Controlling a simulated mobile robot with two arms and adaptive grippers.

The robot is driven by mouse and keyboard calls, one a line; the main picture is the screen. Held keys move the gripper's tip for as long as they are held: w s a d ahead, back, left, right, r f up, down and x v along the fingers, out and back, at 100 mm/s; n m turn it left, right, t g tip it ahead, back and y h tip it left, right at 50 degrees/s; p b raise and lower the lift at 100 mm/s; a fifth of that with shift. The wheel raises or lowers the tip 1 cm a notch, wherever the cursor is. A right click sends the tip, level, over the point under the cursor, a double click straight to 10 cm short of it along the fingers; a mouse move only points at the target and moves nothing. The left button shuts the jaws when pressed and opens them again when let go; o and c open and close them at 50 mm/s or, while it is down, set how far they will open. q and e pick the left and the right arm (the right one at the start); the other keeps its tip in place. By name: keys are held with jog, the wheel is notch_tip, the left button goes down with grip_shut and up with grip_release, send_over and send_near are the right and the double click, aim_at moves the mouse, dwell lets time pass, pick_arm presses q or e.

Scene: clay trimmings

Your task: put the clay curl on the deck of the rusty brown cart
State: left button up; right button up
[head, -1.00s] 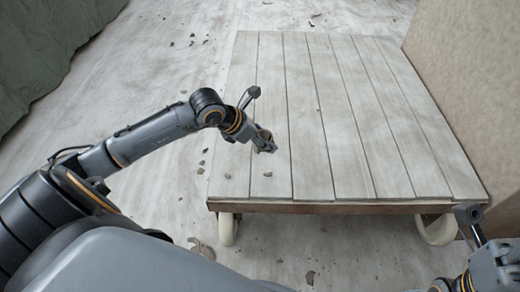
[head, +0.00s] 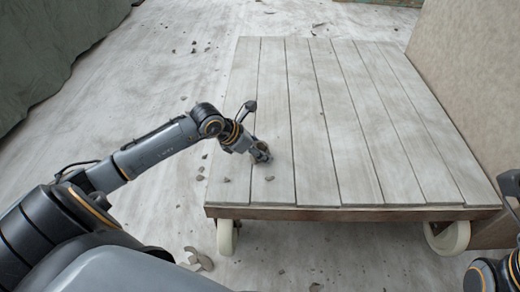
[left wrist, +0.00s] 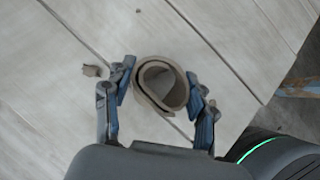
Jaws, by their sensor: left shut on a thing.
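The clay curl (left wrist: 160,85) is a grey-brown rolled ring with an open middle, seen in the left wrist view. My left gripper (left wrist: 162,78) is shut on it, with a blue-padded finger on each side. In the head view, my left gripper (head: 262,156) is over the left front part of the cart's deck, and the curl is hidden there. The cart's pale plank deck (head: 345,130) has a rusty brown front edge (head: 350,214). I cannot tell whether the curl touches the planks. Part of my right arm shows at the lower right, without its fingers.
Small crumbs (head: 270,178) lie on the deck near my left gripper. Clay scraps (head: 199,258) lie on the floor beside a pale front wheel (head: 226,237). A tall beige panel (head: 462,85) borders the deck on the right. A green cloth (head: 50,50) hangs at the left. Most of the deck is clear.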

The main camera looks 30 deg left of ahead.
pick_arm(q)
jog(key=o, duration=1.2)
jog(key=shift+f, duration=0.1)
jog(key=shift+o, duration=0.2)
